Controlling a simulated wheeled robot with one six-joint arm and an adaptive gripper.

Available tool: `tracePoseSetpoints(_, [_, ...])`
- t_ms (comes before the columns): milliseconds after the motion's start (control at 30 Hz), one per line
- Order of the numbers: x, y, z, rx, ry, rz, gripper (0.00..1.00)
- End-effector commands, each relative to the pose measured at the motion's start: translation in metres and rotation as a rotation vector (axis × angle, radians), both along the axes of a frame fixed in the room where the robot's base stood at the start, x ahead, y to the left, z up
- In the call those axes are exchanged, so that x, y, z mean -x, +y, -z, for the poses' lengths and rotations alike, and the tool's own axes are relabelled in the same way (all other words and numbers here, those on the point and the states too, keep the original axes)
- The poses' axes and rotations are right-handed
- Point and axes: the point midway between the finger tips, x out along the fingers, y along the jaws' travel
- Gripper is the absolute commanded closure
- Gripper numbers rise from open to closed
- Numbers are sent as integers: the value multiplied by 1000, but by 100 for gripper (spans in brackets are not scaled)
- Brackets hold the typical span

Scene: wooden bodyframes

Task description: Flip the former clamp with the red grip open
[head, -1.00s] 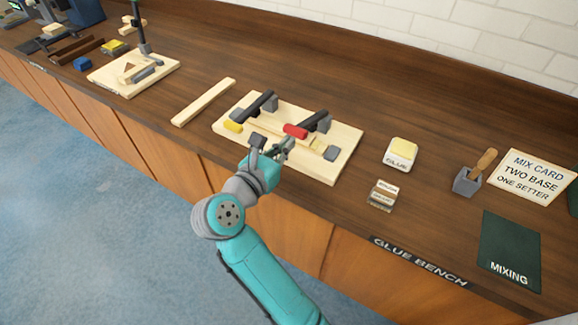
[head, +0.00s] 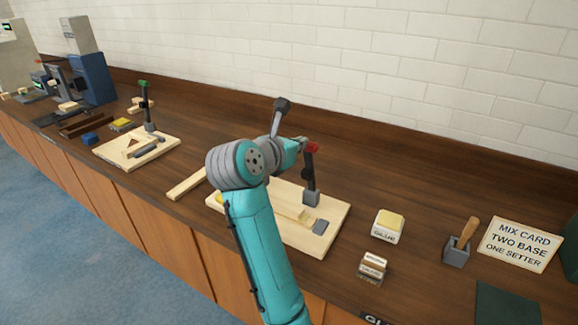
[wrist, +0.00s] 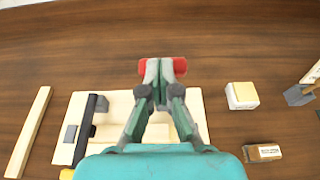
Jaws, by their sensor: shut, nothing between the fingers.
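The clamp with the red grip (head: 312,148) stands with its dark lever (head: 309,172) upright above its grey base (head: 311,198) on the pale wooden board (head: 325,232). My gripper (head: 301,143) is shut and empty, its tips beside the red grip at the top of the lever. In the wrist view the red grip (wrist: 148,66) shows on both sides of my shut fingertips (wrist: 162,72); whether they touch it I cannot tell. The board's other clamp (wrist: 86,130) lies flat, its yellow grip (wrist: 67,174) partly cut off. My arm hides much of the board in the head view.
A wooden strip (head: 187,185) and another board with a green-gripped upright clamp (head: 146,108) are to the left.

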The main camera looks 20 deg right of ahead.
Motion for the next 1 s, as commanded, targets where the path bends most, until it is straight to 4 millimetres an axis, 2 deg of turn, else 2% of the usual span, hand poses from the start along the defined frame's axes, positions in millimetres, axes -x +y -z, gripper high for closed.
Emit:
tracePoseSetpoints(200, [-22, -32, -11, 2, 5, 3, 100])
tracePoseSetpoints(500, [-45, -63, -15, 2, 4, 1, 100])
tracePoseSetpoints(700, [-53, -74, -15, 3, 4, 1, 100])
tracePoseSetpoints(1000, [-57, -78, -14, 2, 2, -1, 100])
